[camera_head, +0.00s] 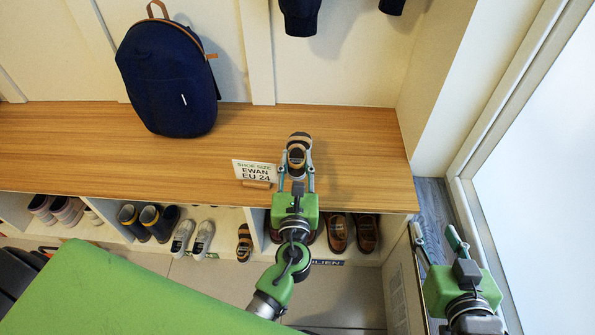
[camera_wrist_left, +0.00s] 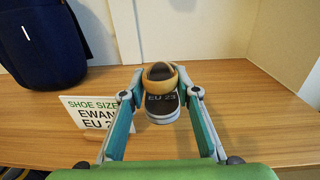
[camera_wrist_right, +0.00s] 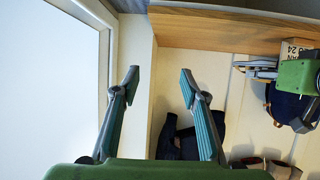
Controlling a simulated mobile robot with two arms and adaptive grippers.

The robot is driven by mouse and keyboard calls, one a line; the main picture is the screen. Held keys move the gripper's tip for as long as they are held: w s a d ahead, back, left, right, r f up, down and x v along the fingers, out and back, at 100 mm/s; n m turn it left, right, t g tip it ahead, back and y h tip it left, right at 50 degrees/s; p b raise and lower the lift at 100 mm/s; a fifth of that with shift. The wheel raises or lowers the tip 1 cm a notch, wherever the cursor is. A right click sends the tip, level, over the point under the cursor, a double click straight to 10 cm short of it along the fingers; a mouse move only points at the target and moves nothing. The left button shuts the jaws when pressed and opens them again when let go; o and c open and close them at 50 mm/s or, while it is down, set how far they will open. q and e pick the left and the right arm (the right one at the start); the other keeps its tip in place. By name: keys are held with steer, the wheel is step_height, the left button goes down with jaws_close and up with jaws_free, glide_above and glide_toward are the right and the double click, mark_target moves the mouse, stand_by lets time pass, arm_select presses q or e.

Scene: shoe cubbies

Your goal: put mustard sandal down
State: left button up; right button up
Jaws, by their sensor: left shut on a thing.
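My left gripper (camera_head: 298,172) is shut on the mustard sandal (camera_head: 299,152), with a finger on each side of it. The sandal is over the wooden bench top (camera_head: 355,165), just right of the size card. In the left wrist view the sandal (camera_wrist_left: 161,95) has a mustard strap and a dark insole marked EU 23. I cannot tell whether its sole touches the bench. A similar sandal (camera_head: 244,243) stands in a cubby below. My right gripper (camera_head: 441,237) is open and empty, right of the bench; its spread fingers show in the right wrist view (camera_wrist_right: 158,85).
A size card (camera_head: 254,172) reading EWAN EU 24 stands left of the sandal. A navy backpack (camera_head: 168,78) is further left. Several shoes fill the cubbies, including brown shoes (camera_head: 338,232) and sneakers (camera_head: 203,240). The bench right of the sandal is clear.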

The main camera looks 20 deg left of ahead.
mark_target(297, 160)
arm_select(q)
steer(key=w+f+b, duration=0.1)
steer(key=w+f, duration=0.1)
steer(key=f, duration=0.1)
steer(key=shift+w+a+f+b, duration=0.15)
steer(key=shift+w+a+b, duration=0.2)
steer(key=shift+b, duration=0.05)
steer(key=shift+w+f, duration=0.15)
steer(key=shift+f, duration=0.05)
arm_select(e)
steer(key=w+a+r+t+y, duration=0.25)
steer(key=r+t, duration=0.35)
steer(key=r, duration=0.5)
arm_select(q)
steer(key=shift+w+a+f+b, duration=0.1)
steer(key=shift+w+f+b, duration=0.1)
steer(key=shift+f+b, duration=1.15)
steer(key=shift+f, duration=0.35)
arm_select(e)
steer(key=s+r+t+y, duration=0.1)
steer(key=s+r+t, duration=0.3)
steer(key=r, duration=0.7)
steer(key=t, duration=0.2)
steer(key=shift+s+r+n+t, duration=0.2)
steer(key=shift+r+n+t, duration=0.1)
steer(key=shift+r, duration=0.1)
steer(key=shift+s+r+y, duration=0.1)
steer(key=shift+y, duration=0.15)
